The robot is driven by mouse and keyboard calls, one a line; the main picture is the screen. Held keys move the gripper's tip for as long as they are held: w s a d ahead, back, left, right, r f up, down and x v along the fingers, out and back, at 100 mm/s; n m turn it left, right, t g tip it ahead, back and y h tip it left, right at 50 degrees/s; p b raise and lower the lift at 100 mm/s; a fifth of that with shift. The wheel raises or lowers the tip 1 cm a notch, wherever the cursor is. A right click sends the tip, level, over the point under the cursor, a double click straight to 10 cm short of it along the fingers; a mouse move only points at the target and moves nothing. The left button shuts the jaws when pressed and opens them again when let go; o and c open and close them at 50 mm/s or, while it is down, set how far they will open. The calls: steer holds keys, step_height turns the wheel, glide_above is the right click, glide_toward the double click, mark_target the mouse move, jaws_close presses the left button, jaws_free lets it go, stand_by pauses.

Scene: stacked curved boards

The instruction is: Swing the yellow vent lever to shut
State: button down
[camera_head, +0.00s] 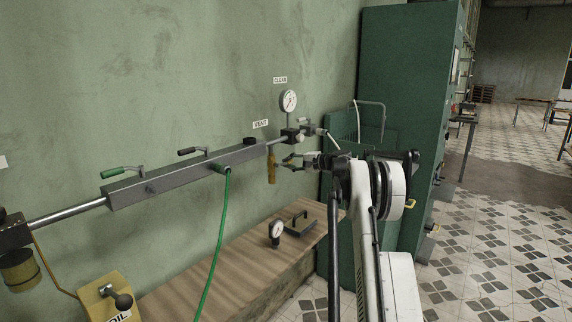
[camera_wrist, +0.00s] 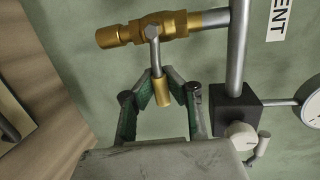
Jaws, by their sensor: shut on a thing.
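The yellow vent lever (camera_wrist: 162,92) has a grey stem and a yellow-brass grip. In the wrist view it runs down from the brass vent valve (camera_wrist: 165,27), roughly square to the valve's body. In the head view the valve (camera_head: 271,166) hangs below the pipe, beneath the VENT label (camera_head: 260,124). My gripper (camera_wrist: 160,88) has its green fingers on both sides of the lever's grip and is shut on it. In the head view my gripper (camera_head: 291,162) is just right of the valve; the lever is too small there to make out clearly.
A pressure gauge (camera_head: 288,101) and a dark block with a white knob (camera_wrist: 240,134) sit close beside my gripper. A green hose (camera_head: 216,240) hangs from the grey manifold (camera_head: 185,177). A wooden bench (camera_head: 225,265) lies below. A green cabinet (camera_head: 405,85) stands behind my arm.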

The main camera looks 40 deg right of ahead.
steer(key=c, duration=1.7)
jaws_free()
steer(key=shift+s, duration=0.1)
steer(key=v, duration=1.2)
steer(key=shift+d, duration=0.1)
